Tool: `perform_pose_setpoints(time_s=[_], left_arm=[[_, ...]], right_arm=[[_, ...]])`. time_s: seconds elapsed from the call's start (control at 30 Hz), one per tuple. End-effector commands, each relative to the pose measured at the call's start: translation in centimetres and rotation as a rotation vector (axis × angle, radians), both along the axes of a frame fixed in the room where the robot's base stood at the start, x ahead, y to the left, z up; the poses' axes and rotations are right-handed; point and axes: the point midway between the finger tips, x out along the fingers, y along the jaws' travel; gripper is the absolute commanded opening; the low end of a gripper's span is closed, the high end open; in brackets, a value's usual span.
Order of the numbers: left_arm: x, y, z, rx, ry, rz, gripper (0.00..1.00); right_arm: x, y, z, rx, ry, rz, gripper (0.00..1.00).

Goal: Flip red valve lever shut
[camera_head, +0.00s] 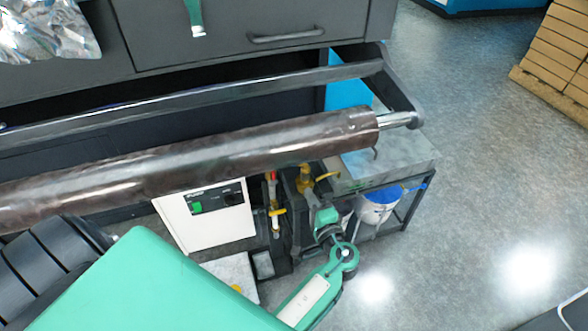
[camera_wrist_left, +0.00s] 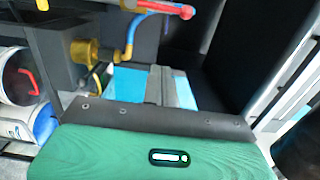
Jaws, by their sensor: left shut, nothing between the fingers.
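The red valve lever (camera_head: 272,177) shows small in the head view, upright on pipework under the long brown roll. In the left wrist view, the red lever (camera_wrist_left: 172,9) lies roughly level at the top edge, its rounded end to the right. My left gripper (camera_head: 320,214) is beside the pipework, to the lower right of the lever. In the left wrist view my left gripper (camera_wrist_left: 160,86) is shut and empty, with a visible gap below the red lever. Its fingertips are hard to make out in the head view. My right gripper is not in view.
A brass valve (camera_head: 306,181) with a yellow lever stands close to my left gripper; the brass fitting also shows in the left wrist view (camera_wrist_left: 85,50). The brown roll (camera_head: 200,158) crosses above. A white box (camera_head: 207,219) is at left; white buckets (camera_head: 375,208) are at right.

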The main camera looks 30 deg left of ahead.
Motion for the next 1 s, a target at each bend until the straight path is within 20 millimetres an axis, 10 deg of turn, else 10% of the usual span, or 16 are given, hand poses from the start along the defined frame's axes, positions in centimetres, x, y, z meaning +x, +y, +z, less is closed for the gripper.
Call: perform_pose_setpoints(time_s=[0.37, 0.87, 1.0], left_arm=[[0.4, 0.5, 0.0, -0.001, 0.0, 0.0, 0.0], [6.3, 8.3, 0.2, -0.001, -0.002, 0.001, 0.0], [4.6, 9.8, 0.1, -0.001, 0.002, 0.001, 0.0]], right_arm=[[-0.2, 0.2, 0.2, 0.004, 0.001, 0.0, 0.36], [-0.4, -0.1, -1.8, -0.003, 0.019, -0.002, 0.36], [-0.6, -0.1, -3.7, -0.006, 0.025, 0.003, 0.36]])
